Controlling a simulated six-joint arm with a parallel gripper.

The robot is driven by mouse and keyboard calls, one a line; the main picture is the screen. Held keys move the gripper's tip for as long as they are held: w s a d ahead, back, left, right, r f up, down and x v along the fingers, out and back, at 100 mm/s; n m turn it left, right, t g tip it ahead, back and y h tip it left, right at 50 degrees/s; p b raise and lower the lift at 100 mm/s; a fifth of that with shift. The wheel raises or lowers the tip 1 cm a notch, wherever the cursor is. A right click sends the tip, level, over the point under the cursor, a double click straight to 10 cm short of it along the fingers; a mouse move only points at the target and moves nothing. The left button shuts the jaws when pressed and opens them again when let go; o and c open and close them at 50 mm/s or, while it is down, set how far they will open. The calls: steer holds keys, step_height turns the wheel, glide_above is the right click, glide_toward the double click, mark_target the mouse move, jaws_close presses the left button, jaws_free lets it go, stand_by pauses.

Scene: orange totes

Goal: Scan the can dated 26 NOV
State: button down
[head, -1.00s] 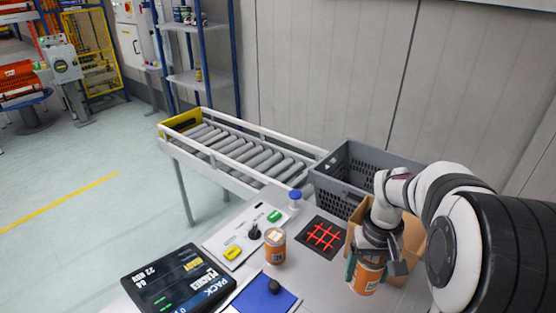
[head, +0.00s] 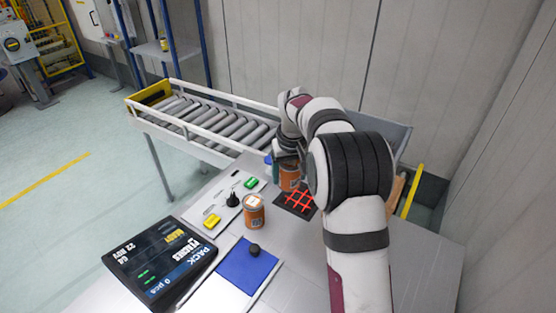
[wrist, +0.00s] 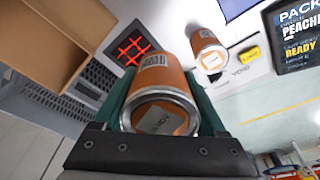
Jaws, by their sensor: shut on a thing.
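My gripper (head: 287,168) is shut on an orange can (head: 289,181) with metal rims. In the wrist view the held can (wrist: 160,95) sits between the green fingers, its pale-labelled end facing the camera; the date on it is too small to read. The red-lit scanner grid (head: 299,199) is on the table, close beside the held can in the head view; it also shows in the wrist view (wrist: 131,46). A second orange can (head: 254,213) stands upright on the table left of the grid, a pale label on its top, its date unreadable.
A tilted display (head: 163,262) and a blue pad (head: 247,268) with a black knob lie at the front. A button panel (head: 222,206) and roller conveyor (head: 215,122) lie behind. A grey crate (head: 396,136) and cardboard box (head: 396,192) are partly hidden by my arm.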

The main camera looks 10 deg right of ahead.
steer(key=shift+t, duration=0.6)
steer(key=shift+w+d+f, duration=0.5)
steer(key=shift+w+f, duration=0.55)
steer(key=shift+f, duration=0.9)
steer(key=shift+w+d+f, duration=0.45)
steer(key=shift+w+f, duration=0.65)
steer(key=shift+f, duration=0.8)
steer(key=shift+w+d+f, duration=0.5)
steer(key=shift+w+f, duration=0.55)
steer(key=shift+f, duration=0.9)
steer(key=shift+r, duration=2.3)
